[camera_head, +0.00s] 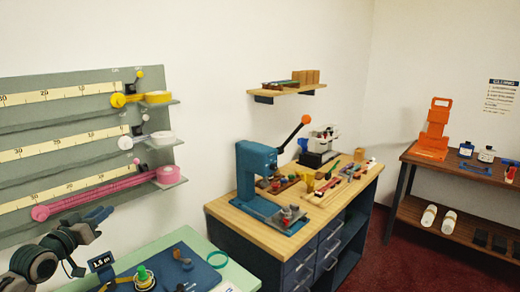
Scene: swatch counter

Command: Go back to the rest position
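My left arm comes in at the lower left. Its dark gripper (97,217) is in front of the lower part of the grey wall board, above the pale green counter. The gripper is small and dark here, and I cannot make out whether its fingers are apart or together. I see nothing clearly held in it. My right gripper is not in view.
The grey board (60,128) carries rulers and pink, white and yellow rolls. A blue mat (200,262) lies on the green counter (228,272). A wooden bench (222,208) with a blue press (258,165) stands mid-view. Red floor (400,262) is clear at right.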

